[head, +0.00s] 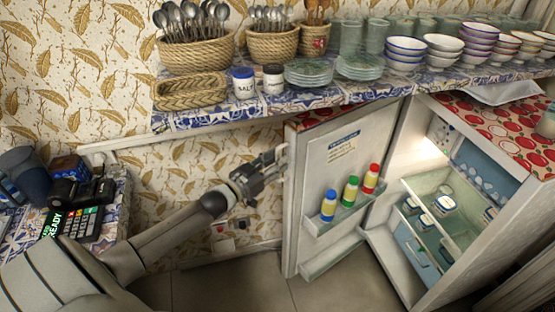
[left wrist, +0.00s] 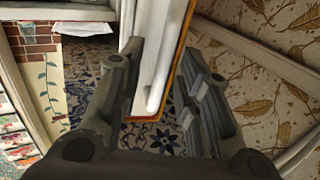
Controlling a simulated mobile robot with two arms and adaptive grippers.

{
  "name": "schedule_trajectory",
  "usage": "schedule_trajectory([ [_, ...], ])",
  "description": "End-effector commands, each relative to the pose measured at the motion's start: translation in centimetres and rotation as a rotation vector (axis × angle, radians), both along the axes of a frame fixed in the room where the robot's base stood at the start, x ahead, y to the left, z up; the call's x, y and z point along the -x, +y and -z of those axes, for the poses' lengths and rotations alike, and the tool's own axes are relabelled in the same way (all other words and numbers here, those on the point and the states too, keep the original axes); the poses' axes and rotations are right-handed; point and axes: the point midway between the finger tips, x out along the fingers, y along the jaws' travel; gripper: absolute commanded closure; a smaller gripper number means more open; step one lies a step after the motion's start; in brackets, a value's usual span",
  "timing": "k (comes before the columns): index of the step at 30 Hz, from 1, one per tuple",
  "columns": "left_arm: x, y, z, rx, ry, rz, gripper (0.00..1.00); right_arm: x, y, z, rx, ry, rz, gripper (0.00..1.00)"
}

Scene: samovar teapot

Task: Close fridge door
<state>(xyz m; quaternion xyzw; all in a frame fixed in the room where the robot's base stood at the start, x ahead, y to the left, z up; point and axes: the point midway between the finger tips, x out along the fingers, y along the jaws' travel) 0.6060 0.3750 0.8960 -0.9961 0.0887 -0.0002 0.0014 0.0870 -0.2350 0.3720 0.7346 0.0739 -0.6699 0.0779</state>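The fridge door (head: 335,150) stands wide open in the head view, its shelved inner side facing me. The fridge (head: 440,210) is at the right, its lit inside exposed. My left gripper (head: 280,163) is at the door's left edge in the head view. In the left wrist view its two fingers (left wrist: 160,65) are spread apart, with the door's white edge and handle (left wrist: 155,85) showing between them. I cannot tell whether the fingers touch the door. My right gripper is in neither view.
Bottles (head: 350,190) stand on the door shelf, and jars (head: 443,204) stand inside the fridge. A tiled shelf (head: 225,115) with baskets, plates and bowls runs above the door. A card terminal (head: 75,220) lies at the left. Open floor (head: 220,285) lies left of the door.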

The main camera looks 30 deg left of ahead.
Motion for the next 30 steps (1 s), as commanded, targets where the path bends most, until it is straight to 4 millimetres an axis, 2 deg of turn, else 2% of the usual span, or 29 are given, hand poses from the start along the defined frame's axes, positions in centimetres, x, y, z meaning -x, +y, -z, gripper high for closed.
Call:
schedule_trajectory([
  [5,-1.06,-0.2,-0.05,0.0,0.0,0.0,0.68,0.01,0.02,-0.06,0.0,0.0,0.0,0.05],
  [14,-1.2,-0.26,0.0,0.0,0.001,0.0,0.68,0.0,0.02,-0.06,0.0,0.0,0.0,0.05],
  [22,-1.19,-0.24,0.0,0.0,0.001,0.0,1.0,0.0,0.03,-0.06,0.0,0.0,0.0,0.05],
  [30,-1.19,-0.24,0.0,0.0,0.0,0.0,1.0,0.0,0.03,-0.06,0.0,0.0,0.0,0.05],
])
